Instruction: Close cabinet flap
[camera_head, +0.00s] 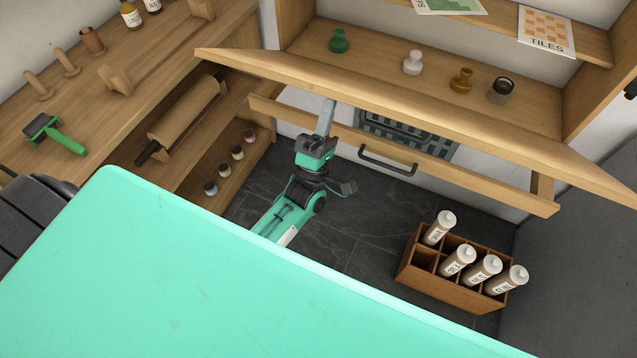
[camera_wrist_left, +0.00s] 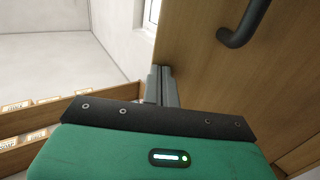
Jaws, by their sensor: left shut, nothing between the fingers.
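The wooden cabinet flap (camera_head: 300,72) stands out from the front of the wall cabinet in the head view, seen nearly edge-on. A black bar handle (camera_head: 387,164) shows below it, by a lower wooden rail. In the left wrist view, a broad wooden panel (camera_wrist_left: 215,80) fills the right side, with a black handle (camera_wrist_left: 245,25) at its top. My left gripper (camera_head: 328,105) is shut and empty, pointing up just below the flap's edge, left of the handle. Its fingers (camera_wrist_left: 163,78) are close to the panel; whether they touch cannot be told. My right gripper is out of view.
A grey crate (camera_head: 432,150) sits behind the rail. A wooden box with white cartridges (camera_head: 440,228) stands on the dark floor at right. A wooden workbench (camera_head: 120,120) with tools lines the left.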

